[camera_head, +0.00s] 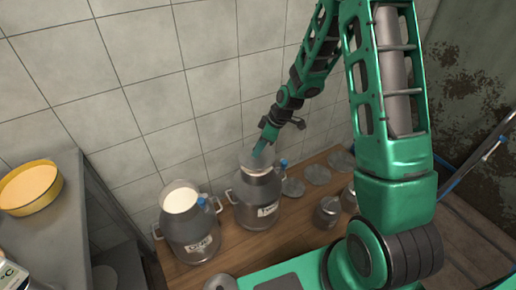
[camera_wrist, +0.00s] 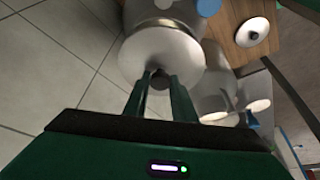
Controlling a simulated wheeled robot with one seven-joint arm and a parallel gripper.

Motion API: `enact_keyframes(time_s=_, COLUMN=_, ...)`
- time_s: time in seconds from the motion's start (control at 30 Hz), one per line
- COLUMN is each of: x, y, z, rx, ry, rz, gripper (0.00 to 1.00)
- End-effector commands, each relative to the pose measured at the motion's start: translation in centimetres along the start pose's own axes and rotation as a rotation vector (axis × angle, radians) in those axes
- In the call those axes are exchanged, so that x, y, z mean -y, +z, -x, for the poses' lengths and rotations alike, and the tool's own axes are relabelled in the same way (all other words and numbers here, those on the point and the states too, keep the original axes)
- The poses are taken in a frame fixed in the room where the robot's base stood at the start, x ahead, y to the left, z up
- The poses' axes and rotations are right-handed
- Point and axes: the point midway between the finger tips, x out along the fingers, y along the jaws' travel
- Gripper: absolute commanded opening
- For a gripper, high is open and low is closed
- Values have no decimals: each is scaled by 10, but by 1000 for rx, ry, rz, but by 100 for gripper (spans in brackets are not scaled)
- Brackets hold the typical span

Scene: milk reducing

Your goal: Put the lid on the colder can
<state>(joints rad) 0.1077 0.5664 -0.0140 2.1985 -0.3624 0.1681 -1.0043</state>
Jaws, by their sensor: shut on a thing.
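Two grey metal milk cans with labels stand on the wooden bench. The left can (camera_head: 190,238) is open and shows white milk; a blue-topped device sits at its rim. The right can (camera_head: 262,207) stands beside it, also with a blue-topped device. My gripper (camera_head: 261,150) is above the right can's mouth. In the wrist view my gripper (camera_wrist: 158,80) is shut on the dark knob of a round grey lid (camera_wrist: 160,50). The lid is at the right can's mouth; I cannot tell whether it is seated. The lid hides most of that mouth.
Several flat round lids (camera_head: 318,175) lie on the bench to the right. Smaller metal cans (camera_head: 327,212) stand in front of them. A tiled wall is close behind. A counter at the left holds a yellow-rimmed bowl (camera_head: 50,202) and a display marked °C (camera_head: 13,272).

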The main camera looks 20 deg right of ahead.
Motion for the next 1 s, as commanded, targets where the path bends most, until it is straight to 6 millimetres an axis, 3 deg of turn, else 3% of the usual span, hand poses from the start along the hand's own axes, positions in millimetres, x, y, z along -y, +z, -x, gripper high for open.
enact_keyframes(time_s=0.3, x=-1, y=0, z=0, rx=0, ry=0, rz=0, gripper=0)
enact_keyframes(time_s=0.33, x=0, y=0, z=0, rx=0, ry=0, rz=0, gripper=31)
enact_keyframes(time_s=0.4, x=0, y=0, z=0, rx=0, ry=0, rz=0, gripper=46)
enact_keyframes(time_s=0.6, x=0, y=1, z=0, rx=0, ry=0, rz=0, gripper=46)
enact_keyframes(time_s=0.7, x=0, y=1, z=0, rx=0, ry=0, rz=0, gripper=64)
enact_keyframes(time_s=1.0, x=0, y=0, z=1, rx=0, ry=0, rz=0, gripper=64)
